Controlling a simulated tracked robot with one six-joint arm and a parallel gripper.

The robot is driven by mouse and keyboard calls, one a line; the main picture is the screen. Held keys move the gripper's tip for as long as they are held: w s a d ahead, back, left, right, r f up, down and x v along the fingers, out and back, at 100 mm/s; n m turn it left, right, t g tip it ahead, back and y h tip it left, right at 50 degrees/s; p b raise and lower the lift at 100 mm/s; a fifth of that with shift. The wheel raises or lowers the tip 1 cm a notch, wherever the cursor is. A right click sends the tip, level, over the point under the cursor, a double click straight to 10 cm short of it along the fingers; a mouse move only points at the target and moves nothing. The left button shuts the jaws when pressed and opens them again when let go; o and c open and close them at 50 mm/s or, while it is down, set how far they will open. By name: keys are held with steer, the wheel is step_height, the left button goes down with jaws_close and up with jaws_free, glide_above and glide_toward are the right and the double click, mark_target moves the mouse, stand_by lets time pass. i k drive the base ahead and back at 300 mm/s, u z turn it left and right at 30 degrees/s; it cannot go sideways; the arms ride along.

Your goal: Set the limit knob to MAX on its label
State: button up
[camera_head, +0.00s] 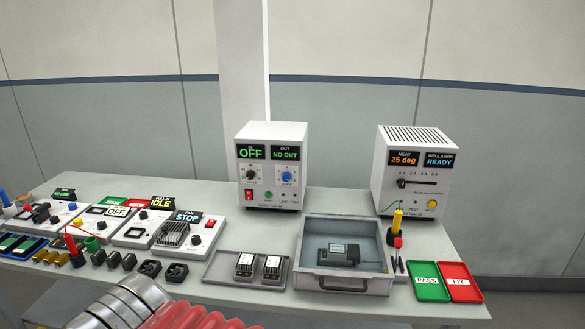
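The knob labels are too small to read, so I cannot tell which knob is the limit knob. A white box unit (271,200) at the middle back shows OFF and NO OUT. It has a black knob (251,175) on the left and a blue knob (287,177) on the right, each with a small scale. A second white unit (415,150) at the right shows 25 deg and READY. It has a black knob (401,183) and a yellow button (432,204). My gripper is not in view.
A grey open bin (310,284) holding a dark module (338,254) stands in front, beside a tray (219,268) with two modules. Smaller panels (140,228) and loose parts crowd the left. Green and red trays (429,282) lie right. A silver and red ribbed shape fills the bottom left.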

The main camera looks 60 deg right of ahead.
mark_target(286, 177)
steer(key=z, duration=1.55)
steer(key=k, duration=0.9)
steer(key=z, duration=0.4)
steer(key=i, duration=1)
steer(key=u, duration=0.05)
